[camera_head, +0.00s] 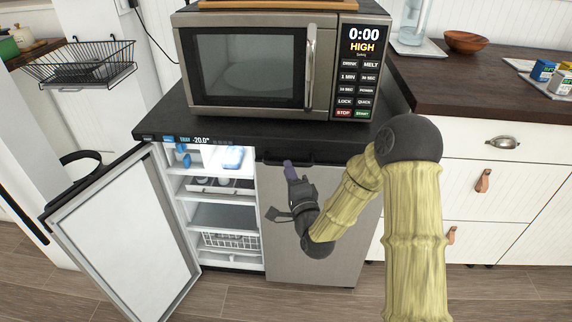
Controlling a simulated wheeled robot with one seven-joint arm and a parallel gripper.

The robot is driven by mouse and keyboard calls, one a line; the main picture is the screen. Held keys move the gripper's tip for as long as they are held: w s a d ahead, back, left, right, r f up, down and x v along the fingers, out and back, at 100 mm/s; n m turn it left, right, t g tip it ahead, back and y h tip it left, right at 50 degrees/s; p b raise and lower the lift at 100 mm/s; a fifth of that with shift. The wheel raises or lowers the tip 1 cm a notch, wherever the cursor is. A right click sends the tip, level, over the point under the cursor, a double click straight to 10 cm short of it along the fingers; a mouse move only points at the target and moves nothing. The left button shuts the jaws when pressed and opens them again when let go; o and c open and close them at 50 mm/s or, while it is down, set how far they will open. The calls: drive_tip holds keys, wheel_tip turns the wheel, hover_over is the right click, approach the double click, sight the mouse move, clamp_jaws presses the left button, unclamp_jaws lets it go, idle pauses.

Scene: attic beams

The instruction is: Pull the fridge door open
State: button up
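A low fridge with a black top (240,128) stands in front of me, its display reading -20.0. Its left door (130,240) stands wide open to the left, with a black curved handle (82,160). Lit shelves (222,216) show inside. Its right door (325,225) is grey and closed, with a black handle (312,158) along its top edge. My gripper (289,170) is at the left part of that handle, its fingertips overlapping it in view. I cannot tell whether the fingers touch or grip it. My arm hides part of the right door.
A microwave (275,68) sits on the fridge top. White drawers (500,190) under a dark wooden counter (480,100) stand to the right, with a wooden bowl (466,42). A black wire basket (85,65) hangs at the left. Wooden floor (240,300) shows in front.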

drive_tip(key=shift+x, duration=1.8)
drive_tip(key=shift+c, duration=0.2)
clamp_jaws()
